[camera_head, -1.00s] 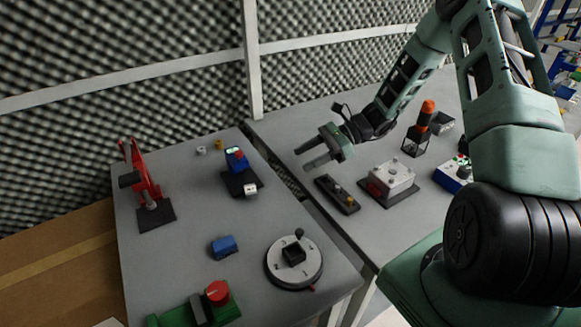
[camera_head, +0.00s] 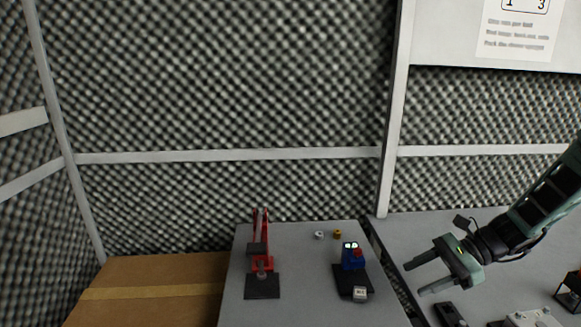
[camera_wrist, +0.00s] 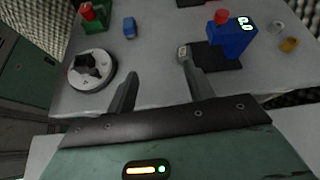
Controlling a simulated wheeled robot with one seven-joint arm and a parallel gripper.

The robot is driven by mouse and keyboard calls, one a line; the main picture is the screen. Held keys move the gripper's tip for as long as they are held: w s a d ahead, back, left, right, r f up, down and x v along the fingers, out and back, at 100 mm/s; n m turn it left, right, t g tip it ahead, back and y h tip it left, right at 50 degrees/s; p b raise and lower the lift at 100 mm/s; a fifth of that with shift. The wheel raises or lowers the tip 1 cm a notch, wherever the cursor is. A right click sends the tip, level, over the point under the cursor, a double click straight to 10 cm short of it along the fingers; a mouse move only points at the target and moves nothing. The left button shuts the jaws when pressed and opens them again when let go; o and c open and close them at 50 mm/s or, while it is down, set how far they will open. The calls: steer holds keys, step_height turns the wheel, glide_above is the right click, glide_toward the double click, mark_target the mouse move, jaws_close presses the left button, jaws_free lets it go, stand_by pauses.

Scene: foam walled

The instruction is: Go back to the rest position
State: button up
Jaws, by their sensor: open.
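My gripper (camera_head: 428,279) is at the right of the head view, with its two fingers apart and nothing between them. It is raised above the tables, to the right of the blue device. In the wrist view my gripper (camera_wrist: 158,88) also shows open fingers, with the grey table top (camera_wrist: 150,65) beyond them. My arm reaches in from the right edge of the head view.
The left table (camera_head: 300,300) bears a red lever device (camera_head: 262,262) and a blue device (camera_head: 352,256) on a black plate. The wrist view also shows a round dial (camera_wrist: 92,69) and a small blue block (camera_wrist: 130,27). Foam walls stand behind. A cardboard box (camera_head: 150,290) is at left.

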steer(key=s+a+r+n+g+h, duration=0.2)
steer(key=s+a+r+n+h, duration=0.15)
steer(key=s+a+n, duration=0.3)
steer(key=s+a+r+n+g+h, duration=0.2)
steer(key=s+a+r+n+h, duration=0.15)
steer(key=s+a+n, duration=0.35)
steer(key=s+a+r+n+t+h, duration=0.1)
steer(key=s+a+n+h, duration=0.1)
steer(key=s+n, duration=0.3)
steer(key=s+a+r+n+t+h, duration=0.1)
steer(key=s+r+n+t+h, duration=0.1)
steer(key=s+n, duration=0.4)
steer(key=shift+s+a+r+t+h, duration=0.2)
steer(key=shift+a+r+t+h, duration=0.1)
steer(key=shift+a, duration=0.1)
